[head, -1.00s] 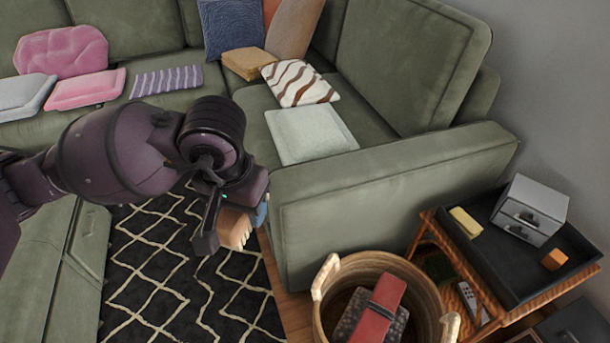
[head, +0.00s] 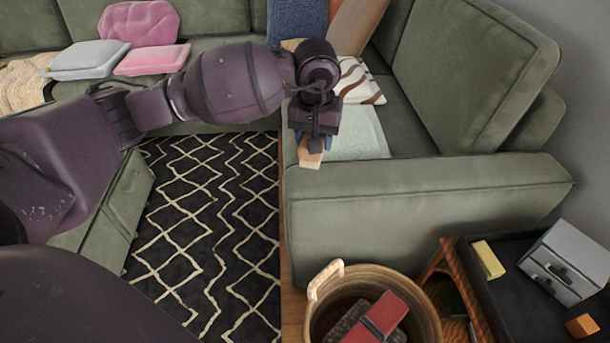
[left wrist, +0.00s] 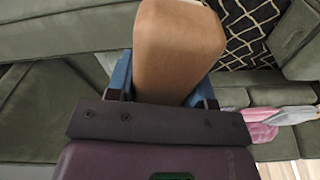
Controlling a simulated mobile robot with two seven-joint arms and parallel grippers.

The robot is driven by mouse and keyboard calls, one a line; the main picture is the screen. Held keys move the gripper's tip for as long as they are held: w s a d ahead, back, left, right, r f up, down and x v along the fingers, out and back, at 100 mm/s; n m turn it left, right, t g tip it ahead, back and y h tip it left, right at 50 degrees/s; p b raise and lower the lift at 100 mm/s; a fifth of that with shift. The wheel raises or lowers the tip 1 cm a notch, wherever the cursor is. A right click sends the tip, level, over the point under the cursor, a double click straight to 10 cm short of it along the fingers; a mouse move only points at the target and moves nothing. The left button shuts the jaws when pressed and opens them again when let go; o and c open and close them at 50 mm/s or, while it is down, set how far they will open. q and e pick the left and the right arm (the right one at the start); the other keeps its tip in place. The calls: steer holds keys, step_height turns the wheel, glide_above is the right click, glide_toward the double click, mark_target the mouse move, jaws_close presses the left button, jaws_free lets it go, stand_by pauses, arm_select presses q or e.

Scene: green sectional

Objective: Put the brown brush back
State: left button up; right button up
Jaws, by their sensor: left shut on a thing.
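My left gripper (head: 314,143) is shut on the brown brush (head: 310,158) and holds it in the air, in line with the near left end of the sofa's armrest in the head view. The brush shows as a smooth tan-brown block. In the left wrist view the brush (left wrist: 180,50) sits between the blue finger pads of the gripper (left wrist: 163,85) and sticks out beyond them. Its bristles cannot be made out. My right gripper is not in view.
The green sofa's armrest (head: 430,195) stands beyond a woven basket (head: 420,310) holding a red item (head: 375,318). To the right, a black tray (head: 505,310) bears a yellow block (head: 488,259), a grey drawer box (head: 568,262) and an orange cube (head: 582,326). The patterned rug (head: 215,220) is clear.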

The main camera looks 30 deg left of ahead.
arm_select(q)
steer(key=w+a+n, duration=0.3)
steer(key=w+a, duration=0.5)
glide_above(303, 175)
step_height(303, 175, down, 4)
steer(key=f, duration=0.1)
step_height(303, 175, down, 9)
steer(key=b, duration=0.2)
steer(key=shift+s+d+f+b, duration=0.1)
steer(key=shift+s+f+b, duration=0.1)
steer(key=shift+b, duration=0.1)
steer(key=shift+w+f, duration=0.1)
steer(key=shift+f, duration=0.3)
step_height(303, 175, down, 4)
steer(key=shift+r+b, duration=0.15)
steer(key=shift+b, duration=0.35)
steer(key=shift+f, duration=0.35)
steer(key=shift+r, duration=0.15)
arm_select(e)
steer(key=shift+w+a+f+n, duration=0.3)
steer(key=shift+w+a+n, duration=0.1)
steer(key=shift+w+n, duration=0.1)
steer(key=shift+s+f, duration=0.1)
